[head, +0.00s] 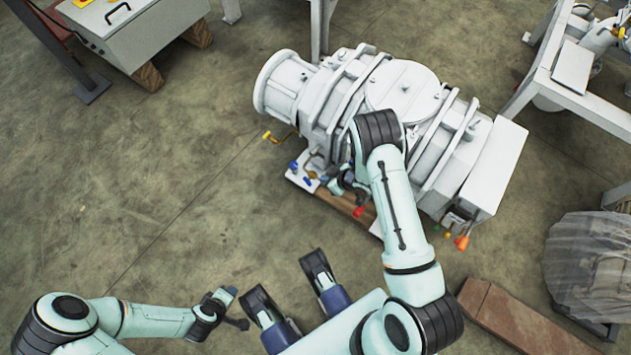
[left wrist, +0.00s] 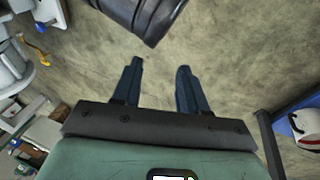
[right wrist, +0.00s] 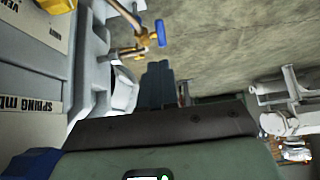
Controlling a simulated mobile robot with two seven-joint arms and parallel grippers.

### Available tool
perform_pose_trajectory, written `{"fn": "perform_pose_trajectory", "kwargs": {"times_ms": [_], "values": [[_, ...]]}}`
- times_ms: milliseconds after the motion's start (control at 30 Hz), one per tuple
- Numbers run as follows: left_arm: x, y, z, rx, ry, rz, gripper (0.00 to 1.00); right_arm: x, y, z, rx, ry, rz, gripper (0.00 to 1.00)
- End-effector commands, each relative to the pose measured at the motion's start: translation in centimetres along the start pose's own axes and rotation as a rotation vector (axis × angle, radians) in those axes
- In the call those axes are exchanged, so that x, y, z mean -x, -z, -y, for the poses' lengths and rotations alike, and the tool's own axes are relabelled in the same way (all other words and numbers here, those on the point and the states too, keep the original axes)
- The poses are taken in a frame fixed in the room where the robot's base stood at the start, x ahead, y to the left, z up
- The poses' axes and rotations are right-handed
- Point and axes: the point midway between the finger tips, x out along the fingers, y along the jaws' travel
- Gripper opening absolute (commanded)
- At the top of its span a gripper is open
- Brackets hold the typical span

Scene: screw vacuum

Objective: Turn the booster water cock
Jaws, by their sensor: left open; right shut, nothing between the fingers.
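The white vacuum booster machine (head: 405,90) lies across the middle of the head view. Small cocks sit along its near side: a blue handle (head: 294,167), a yellow handle (head: 268,136) and a red handle (head: 360,210). I cannot tell which is named the booster water cock. The right wrist view shows a blue handle (right wrist: 161,33) on a brass fitting (right wrist: 130,18). My right gripper (right wrist: 157,66) is shut and empty, its tips pointing just below that handle; contact is unclear. My left gripper (head: 229,306) is open and empty over the floor; its spread fingers show in the left wrist view (left wrist: 160,68).
An orange handle (head: 462,243) sits at the machine's right end. A brown beam (head: 520,325) and a plastic-wrapped object (head: 590,265) lie at lower right. A grey cabinet (head: 135,30) stands at upper left. The floor at left is clear.

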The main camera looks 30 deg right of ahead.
Motion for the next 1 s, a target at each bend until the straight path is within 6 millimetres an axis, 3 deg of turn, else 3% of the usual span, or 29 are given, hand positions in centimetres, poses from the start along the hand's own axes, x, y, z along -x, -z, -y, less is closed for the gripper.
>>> {"fn": "perform_pose_trajectory", "kwargs": {"times_ms": [167,500,700,1000], "values": [[-1.2,1.0,0.6,0.005,0.006,-0.031,0.43,-2.8,-0.1,0.2,0.003,0.003,0.001,0.0],[-3.7,-2.7,3.5,0.035,0.058,0.085,0.43,-8.3,-0.2,0.1,-0.001,0.001,0.003,0.0],[-4.0,-3.5,4.2,0.043,0.071,0.114,0.43,-9.4,-0.1,0.1,-0.003,0.001,0.003,0.0],[-4.0,-3.6,4.2,0.044,0.072,0.115,0.43,-9.4,0.0,0.1,-0.004,0.001,0.002,0.0]]}}
